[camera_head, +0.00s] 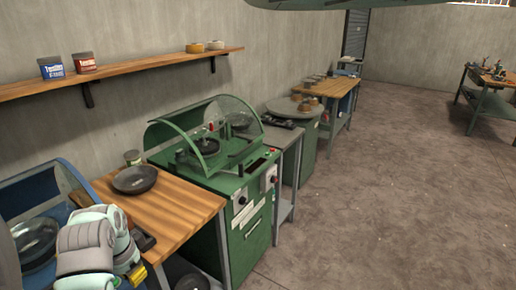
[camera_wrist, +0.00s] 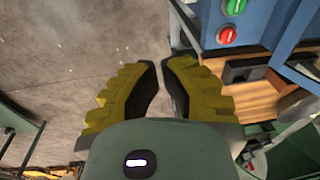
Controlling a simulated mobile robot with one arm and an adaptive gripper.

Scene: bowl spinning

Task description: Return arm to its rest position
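My gripper (camera_wrist: 159,68) shows in the wrist view with yellow ridged fingers and black pads. A narrow gap lies between the fingertips, with bare floor behind it, and nothing is held. In the head view, my pale green-grey arm (camera_head: 88,245) is folded at the lower left, in front of the blue machine (camera_head: 40,190). One yellow finger (camera_head: 137,273) shows beside it, near the front edge of the wooden bench (camera_head: 180,205); the fingertips are not clear there. In the wrist view, the blue machine (camera_wrist: 285,22) is close on the right.
A dark bowl (camera_head: 135,180) sits on the wooden bench. A green machine (camera_head: 240,205) with a clear hood stands beyond it. A wall shelf (camera_head: 150,71) holds several cans. The concrete floor (camera_head: 400,200) on the right is clear, with another workbench (camera_head: 490,103) far back.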

